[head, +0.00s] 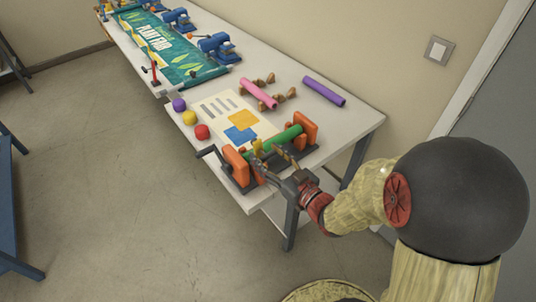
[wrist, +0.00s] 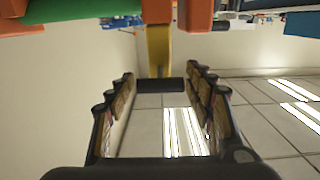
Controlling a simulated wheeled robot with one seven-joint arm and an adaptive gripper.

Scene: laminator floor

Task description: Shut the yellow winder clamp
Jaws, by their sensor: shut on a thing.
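The winder sits at the near end of the long table, with orange end blocks (head: 305,128), a green roll (head: 283,138) and a crank at its left. Its yellow clamp (head: 257,147) shows as a small upright piece at the front of the roll, partly hidden by my fingers. In the wrist view the yellow clamp (wrist: 159,48) is a narrow arm ending in a black crossbar grip (wrist: 160,85). My gripper (head: 272,164) is at the winder's near side. In the wrist view its fingertips (wrist: 160,84) are closed on the black grip, one at each end.
A printed sheet (head: 222,108) lies on the table (head: 353,122) behind the winder. Purple, yellow and red balls (head: 202,132) stand at the left edge. A pink roll (head: 258,94) on brown supports and a loose purple roll (head: 324,91) lie behind.

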